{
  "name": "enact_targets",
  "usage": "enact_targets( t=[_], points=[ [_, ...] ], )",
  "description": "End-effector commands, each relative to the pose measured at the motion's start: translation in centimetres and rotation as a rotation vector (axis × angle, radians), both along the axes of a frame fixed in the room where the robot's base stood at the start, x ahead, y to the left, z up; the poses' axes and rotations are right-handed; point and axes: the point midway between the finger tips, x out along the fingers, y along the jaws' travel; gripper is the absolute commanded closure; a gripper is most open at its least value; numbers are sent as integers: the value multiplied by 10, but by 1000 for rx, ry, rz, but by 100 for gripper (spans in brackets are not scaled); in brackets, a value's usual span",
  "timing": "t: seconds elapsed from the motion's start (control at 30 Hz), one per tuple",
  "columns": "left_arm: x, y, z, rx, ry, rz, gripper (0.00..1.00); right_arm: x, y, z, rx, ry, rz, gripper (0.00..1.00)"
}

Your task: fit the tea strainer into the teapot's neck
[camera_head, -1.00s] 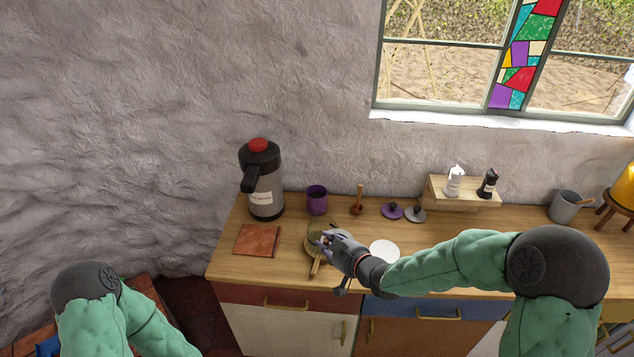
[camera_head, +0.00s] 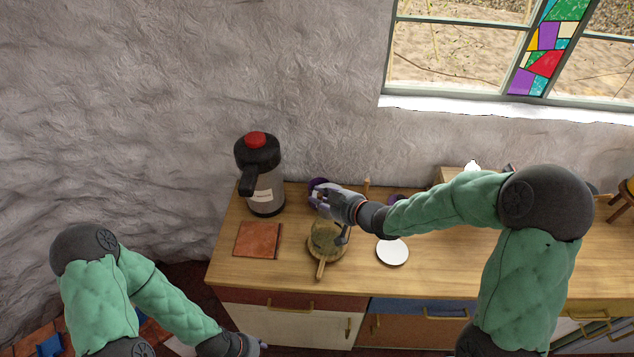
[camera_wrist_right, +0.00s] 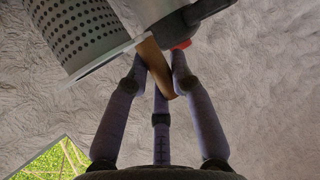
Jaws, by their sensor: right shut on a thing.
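My right gripper (camera_head: 318,197) is raised over the back of the counter, in front of the purple cup (camera_head: 318,182). In the right wrist view, its fingers (camera_wrist_right: 163,75) are shut on the brown handle of the tea strainer (camera_wrist_right: 82,30). The strainer is a grey perforated cylinder with a pale rim, tilted and clear of the fingers. I cannot make it out in the head view. A round olive-green vessel (camera_head: 325,234), apparently the teapot, sits below the gripper; its neck is not clear. My left gripper (camera_head: 252,346) shows partly at the bottom edge, its jaws unclear.
A wooden board with a handle (camera_head: 320,268) lies under the olive vessel. A grey flask with a red top (camera_head: 264,190) stands behind left, a brown tile (camera_head: 257,240) in front of it. A white disc (camera_head: 392,252) lies right of the vessel. The front right counter is clear.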

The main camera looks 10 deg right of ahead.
Motion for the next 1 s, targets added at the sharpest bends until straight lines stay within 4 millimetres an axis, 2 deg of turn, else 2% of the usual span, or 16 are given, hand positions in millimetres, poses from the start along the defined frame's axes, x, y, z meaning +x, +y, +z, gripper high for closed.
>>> enact_targets(
  t=[0.27,0.7,1.0],
  points=[
    [-1,0,-7,-1,3,-1,60,0,0,-8,0,-1,0,100],
    [-1,0,-33,0,1,0,60,0,0,-40,0,0,0,100],
    [-1,0,-35,0,1,0,60,0,0,-43,-1,-2,-1,100]
  ],
)
